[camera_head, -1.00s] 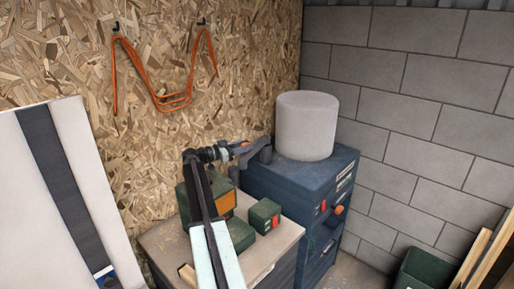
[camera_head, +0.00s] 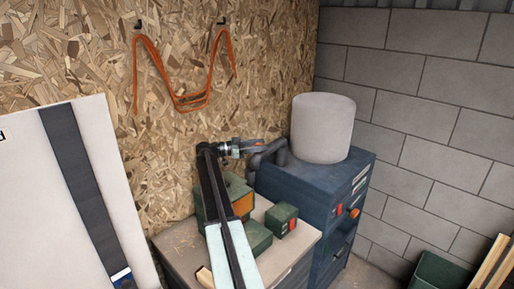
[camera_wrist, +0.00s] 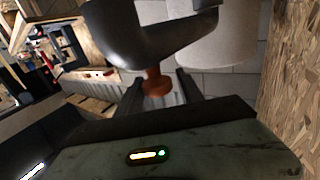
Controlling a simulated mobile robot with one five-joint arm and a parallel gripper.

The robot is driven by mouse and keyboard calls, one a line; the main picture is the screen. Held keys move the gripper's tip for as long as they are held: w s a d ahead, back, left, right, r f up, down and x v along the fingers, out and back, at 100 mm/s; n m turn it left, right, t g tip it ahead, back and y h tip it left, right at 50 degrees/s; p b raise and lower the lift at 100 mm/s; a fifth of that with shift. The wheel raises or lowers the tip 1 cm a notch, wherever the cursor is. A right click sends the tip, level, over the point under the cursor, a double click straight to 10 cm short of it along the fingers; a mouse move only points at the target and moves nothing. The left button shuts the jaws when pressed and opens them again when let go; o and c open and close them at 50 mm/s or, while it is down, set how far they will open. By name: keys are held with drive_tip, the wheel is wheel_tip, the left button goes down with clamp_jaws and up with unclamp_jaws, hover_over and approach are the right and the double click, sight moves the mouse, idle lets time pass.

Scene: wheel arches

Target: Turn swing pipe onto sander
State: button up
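The swing pipe (camera_head: 268,155) is a dark elbow pipe beside the pale drum of the blue extractor unit. In the wrist view the pipe (camera_wrist: 140,30) hangs large at the top, with an orange knob (camera_wrist: 155,82) below it. My gripper (camera_head: 240,148) is at the pipe's left end. In the wrist view my gripper's fingers (camera_wrist: 158,92) stand apart on either side of the knob, with gaps visible. The sander (camera_head: 240,203) appears to be the green machine with an orange face on the bench, below my gripper and partly hidden by my arm.
The blue extractor cabinet (camera_head: 318,192) with its drum (camera_head: 323,128) stands right of the bench (camera_head: 300,238). A green box with a red switch (camera_head: 283,220) is on the bench. An orange cable (camera_head: 190,104) hangs on the chipboard wall. A white panel (camera_head: 122,190) leans at left.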

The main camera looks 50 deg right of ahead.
drive_tip(key=shift+o, duration=0.6)
drive_tip(key=shift+d+f, duration=0.1)
drive_tip(key=shift+d, duration=0.05)
drive_tip(key=shift+a, duration=0.25)
drive_tip(key=shift+w, duration=0.15)
drive_tip(key=v, duration=0.7)
drive_tip(key=shift+a, duration=0.3)
